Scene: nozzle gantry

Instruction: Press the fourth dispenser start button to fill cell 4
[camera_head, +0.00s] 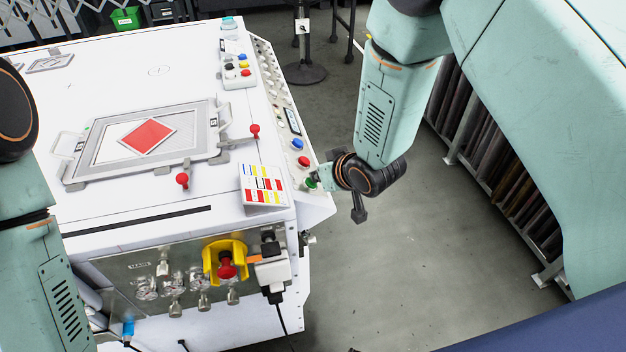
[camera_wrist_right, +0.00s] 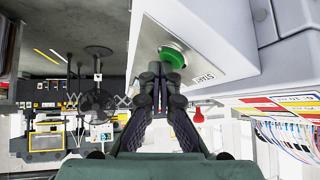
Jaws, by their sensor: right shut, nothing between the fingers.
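The green button (camera_wrist_right: 173,57) sits on a metal plate labelled START in the right wrist view. In the head view the green button (camera_head: 310,183) is at the near end of the white machine's sloped side panel, partly covered by my right gripper (camera_head: 322,179). My right gripper is shut and empty, and its fingertips (camera_wrist_right: 160,75) are right at the green button, overlapping its edge in the wrist view. I cannot tell whether they touch it or whether it is pressed in. My left arm shows at the left edge, but its gripper is out of view. No dispenser or numbered cell can be made out.
A red button (camera_head: 304,161) and a blue button (camera_head: 297,144) lie farther up the same panel. A label card (camera_head: 247,197) stands beside the panel. A framed plate (camera_head: 75,178) lies on the white top. Floor is clear right of the machine; a rack (camera_head: 490,160) stands farther right.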

